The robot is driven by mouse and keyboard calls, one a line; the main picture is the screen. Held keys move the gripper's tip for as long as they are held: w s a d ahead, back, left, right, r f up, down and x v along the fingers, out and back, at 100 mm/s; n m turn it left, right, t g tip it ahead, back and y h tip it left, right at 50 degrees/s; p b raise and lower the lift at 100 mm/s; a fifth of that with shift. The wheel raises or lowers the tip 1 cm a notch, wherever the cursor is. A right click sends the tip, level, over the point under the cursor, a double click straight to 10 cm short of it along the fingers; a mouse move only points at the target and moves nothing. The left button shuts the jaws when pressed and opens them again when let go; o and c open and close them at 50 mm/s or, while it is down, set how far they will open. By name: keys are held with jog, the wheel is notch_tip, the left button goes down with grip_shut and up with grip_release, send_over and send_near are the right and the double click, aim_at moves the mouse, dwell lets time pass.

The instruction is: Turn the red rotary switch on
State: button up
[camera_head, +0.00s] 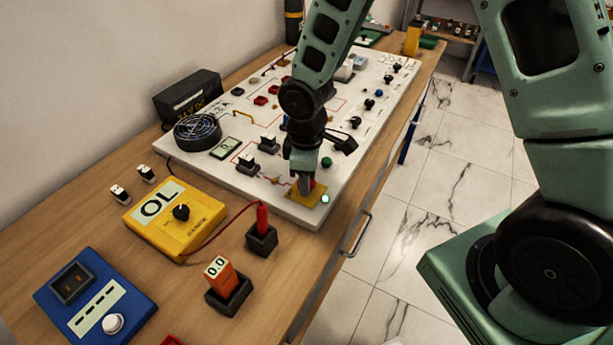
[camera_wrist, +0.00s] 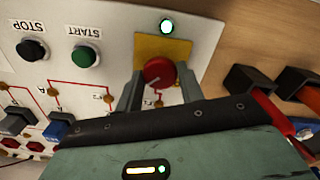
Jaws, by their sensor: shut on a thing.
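The red rotary switch (camera_wrist: 158,72) sits on a yellow plate (camera_wrist: 177,48) at the near corner of the white panel. A lit green-white lamp (camera_wrist: 166,26) is beside the plate, and the lamp also shows in the head view (camera_head: 325,198). My gripper (camera_wrist: 158,88) is shut on the red knob, one finger on each side of it. In the head view my gripper (camera_head: 306,185) points down over the yellow plate (camera_head: 298,197) and hides most of the knob. The knob's marked position cannot be read.
The white panel (camera_head: 225,170) carries switches, a black STOP button (camera_wrist: 31,49) and a green START button (camera_wrist: 83,56). A yellow multimeter (camera_head: 178,218) reading OL, a red probe in a black holder (camera_head: 262,238) and an orange device (camera_head: 222,275) stand nearby on the wooden bench.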

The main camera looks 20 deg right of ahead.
dwell(0.3)
jog(key=o, duration=1)
notch_tip(320, 180, up, 17)
jog(key=shift+r, duration=0.2)
jog(key=shift+a, duration=0.1)
jog(key=s+a+m, duration=0.1)
jog(key=s+a, duration=0.1)
jog(key=s, duration=0.4)
jog(key=s+a+m, duration=0.1)
jog(key=s, duration=0.6)
jog(key=s+a+f+m, duration=0.1)
jog(key=s+a, duration=0.1)
jog(key=s, duration=0.5)
jog(key=shift+s+a+m+y, duration=0.15)
jog(key=shift+a+m+y, duration=0.15)
jog(key=shift+m, duration=0.1)
